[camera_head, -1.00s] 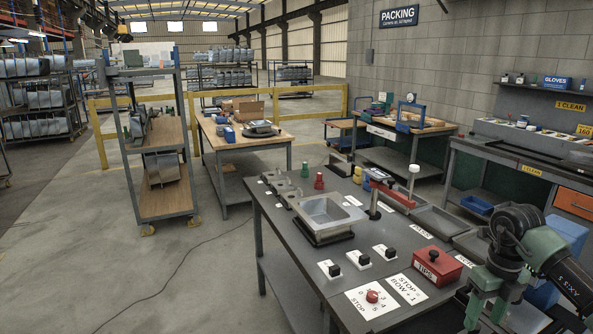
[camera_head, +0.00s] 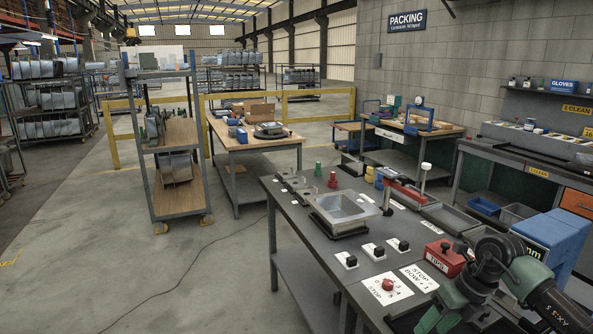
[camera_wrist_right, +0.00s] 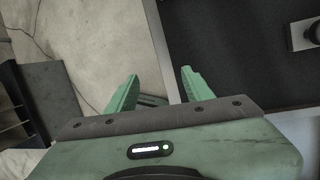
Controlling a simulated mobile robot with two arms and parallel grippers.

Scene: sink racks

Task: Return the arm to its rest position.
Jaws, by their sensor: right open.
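My right arm (camera_head: 490,265) is folded at the lower right of the head view, over the near right part of the dark bench (camera_head: 300,222). In the right wrist view my right gripper (camera_wrist_right: 158,90) has its two green fingers spread apart, with nothing between them. Its fingers point toward the bench edge, with pale floor on the left and the dark benchtop on the right. In the head view the gripper end runs toward the bottom edge and its fingers are not clear. My left gripper is in neither view.
The bench holds a grey square basin (camera_head: 342,209), several black knobs, a red knob (camera_head: 388,285) and a red box (camera_head: 445,258) near my arm. Open floor (camera_head: 140,280) lies left of the bench.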

